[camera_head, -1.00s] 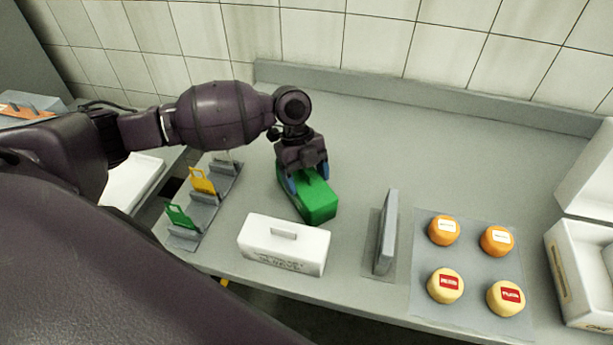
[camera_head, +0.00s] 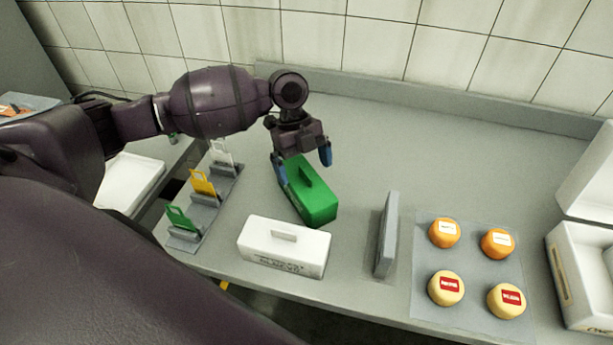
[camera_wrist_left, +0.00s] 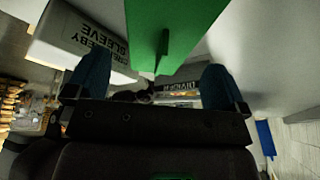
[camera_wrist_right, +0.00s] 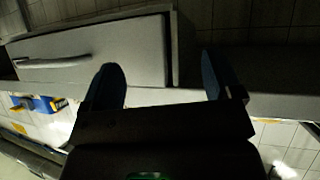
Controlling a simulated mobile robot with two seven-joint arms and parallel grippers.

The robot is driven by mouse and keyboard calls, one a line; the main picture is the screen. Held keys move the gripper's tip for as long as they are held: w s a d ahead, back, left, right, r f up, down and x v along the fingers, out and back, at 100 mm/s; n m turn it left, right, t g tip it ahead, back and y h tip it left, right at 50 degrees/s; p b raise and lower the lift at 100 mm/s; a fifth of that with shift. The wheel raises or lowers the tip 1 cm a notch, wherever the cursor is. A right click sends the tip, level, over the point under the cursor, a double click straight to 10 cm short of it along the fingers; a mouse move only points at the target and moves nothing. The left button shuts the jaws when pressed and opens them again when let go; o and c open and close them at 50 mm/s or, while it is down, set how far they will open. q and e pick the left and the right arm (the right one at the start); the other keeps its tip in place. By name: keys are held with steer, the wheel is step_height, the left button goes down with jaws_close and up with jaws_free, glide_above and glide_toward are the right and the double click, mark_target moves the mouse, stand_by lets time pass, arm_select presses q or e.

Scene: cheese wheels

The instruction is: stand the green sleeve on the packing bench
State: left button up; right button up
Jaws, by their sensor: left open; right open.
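The green sleeve (camera_head: 317,205), a long box with a raised grip on top, rests on the grey packing bench (camera_head: 400,140) behind the white sleeve. My left gripper (camera_head: 304,168) is open above the far end of the green sleeve, its blue fingers spread wide and apart from the grip. In the left wrist view, the green sleeve (camera_wrist_left: 175,25) shows between and beyond the open fingers. My right gripper is outside the head view. In the right wrist view, my right gripper (camera_wrist_right: 165,88) is open and empty, facing a grey panel.
A white sleeve (camera_head: 284,254) lies in front of the green one. A grey upright divider (camera_head: 387,235) stands to the right, then a mat (camera_head: 470,265) with orange and yellow cheeses. A tag rack (camera_head: 190,222) stands left, an open white box (camera_head: 575,270) far right. The bench's back is clear.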

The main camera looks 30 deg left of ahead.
arm_select(q)
steer(key=v, duration=0.8)
steer(key=shift+r, duration=0.3)
